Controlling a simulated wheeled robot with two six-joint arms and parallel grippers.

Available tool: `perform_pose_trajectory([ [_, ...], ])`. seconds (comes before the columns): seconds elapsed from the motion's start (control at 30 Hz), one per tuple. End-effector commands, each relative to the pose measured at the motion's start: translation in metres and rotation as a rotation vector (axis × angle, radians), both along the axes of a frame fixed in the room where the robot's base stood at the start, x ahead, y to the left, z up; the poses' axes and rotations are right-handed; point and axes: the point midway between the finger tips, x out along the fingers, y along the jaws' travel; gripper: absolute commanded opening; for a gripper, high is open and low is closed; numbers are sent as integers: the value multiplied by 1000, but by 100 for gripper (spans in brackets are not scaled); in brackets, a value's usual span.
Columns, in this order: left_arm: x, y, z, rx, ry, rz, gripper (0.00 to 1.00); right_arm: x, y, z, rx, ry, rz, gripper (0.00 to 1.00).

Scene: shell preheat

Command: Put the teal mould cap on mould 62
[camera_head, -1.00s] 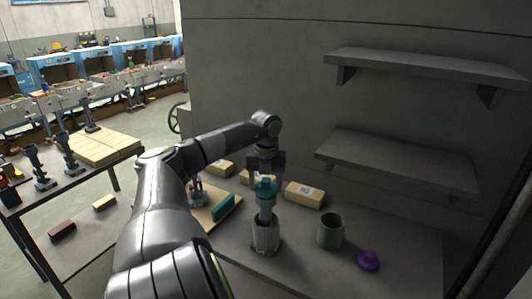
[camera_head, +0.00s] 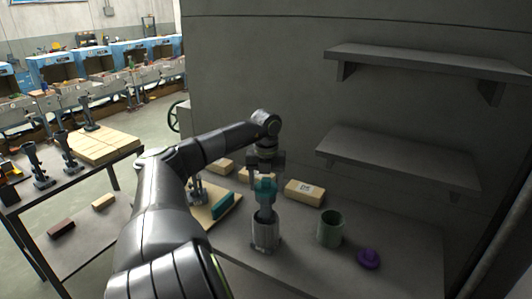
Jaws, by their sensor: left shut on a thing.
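The cap hangs upright over a grey cylindrical mould (camera_head: 265,235) on the bench. A grey part shows below the cap, at the mould's mouth; I cannot tell whether it touches the mould. A green open-topped cylinder (camera_head: 331,230) stands to the right, and a purple cap (camera_head: 368,259) lies right of that. I cannot read the number 62 on any mould. My right gripper is not in view.
Pale blocks with labels (camera_head: 304,193) lie behind the gripper. A board with a teal block (camera_head: 223,206) and a metal fixture lies to the left. Two wall shelves (camera_head: 400,160) overhang the right side. The bench's right front is clear.

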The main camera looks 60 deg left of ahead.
Motion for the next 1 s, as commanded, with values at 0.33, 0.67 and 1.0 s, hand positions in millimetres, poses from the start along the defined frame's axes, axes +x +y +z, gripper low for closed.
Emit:
perform_pose_trajectory([
  [0.33,0,0,-1,0,0,0,72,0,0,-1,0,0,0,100],
  [0.67,0,0,22,1,0,0,72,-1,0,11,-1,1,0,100],
  [1.0,0,0,48,2,-1,0,72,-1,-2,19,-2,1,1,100],
])
